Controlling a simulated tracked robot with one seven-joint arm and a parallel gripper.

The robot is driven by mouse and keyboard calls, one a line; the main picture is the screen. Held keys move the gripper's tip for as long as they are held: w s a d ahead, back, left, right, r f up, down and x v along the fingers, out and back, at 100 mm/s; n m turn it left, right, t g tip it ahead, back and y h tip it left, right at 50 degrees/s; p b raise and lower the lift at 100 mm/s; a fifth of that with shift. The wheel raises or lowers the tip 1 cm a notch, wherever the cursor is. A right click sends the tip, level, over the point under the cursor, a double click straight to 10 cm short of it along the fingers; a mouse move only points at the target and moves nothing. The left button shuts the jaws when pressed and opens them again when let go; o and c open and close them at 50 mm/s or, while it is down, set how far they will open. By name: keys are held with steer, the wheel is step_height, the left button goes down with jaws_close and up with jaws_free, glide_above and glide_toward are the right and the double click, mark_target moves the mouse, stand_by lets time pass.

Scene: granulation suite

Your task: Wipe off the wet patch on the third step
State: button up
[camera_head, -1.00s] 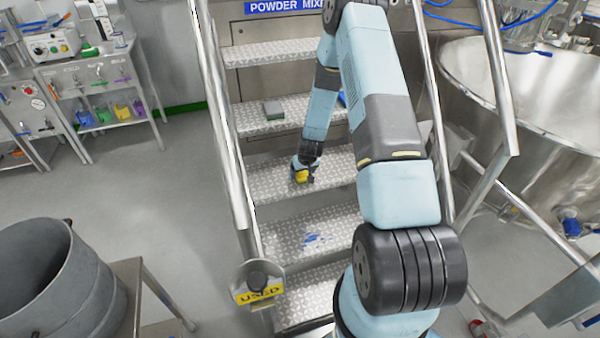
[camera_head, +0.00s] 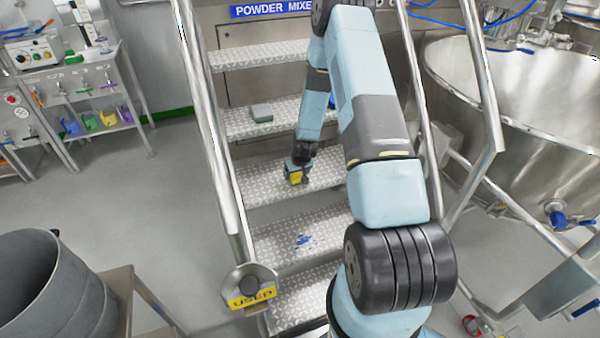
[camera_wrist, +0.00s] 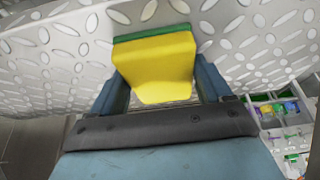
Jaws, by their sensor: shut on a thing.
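My gripper (camera_head: 296,170) is shut on a yellow sponge (camera_head: 296,179) with a green backing. It is over the third step (camera_head: 325,176) from the bottom, left of the step's middle. In the wrist view the sponge (camera_wrist: 155,68) sits between the two fingers (camera_wrist: 160,88), its green side towards the patterned metal tread (camera_wrist: 60,60). I cannot tell whether it touches the tread. No wet patch shows on the visible part of the third step. A blue patch (camera_head: 304,240) lies on the second step.
A large steel vessel (camera_head: 530,110) stands right. A grey drum (camera_head: 50,290) stands lower left.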

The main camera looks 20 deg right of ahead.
mark_target(281, 179)
steer(key=shift+a, duration=3.1)
steer(key=shift+r, duration=0.1)
steer(key=shift+r, duration=2.9)
step_height(281, 179, up, 3)
steer(key=s+r, duration=0.4)
steer(key=s, duration=0.6)
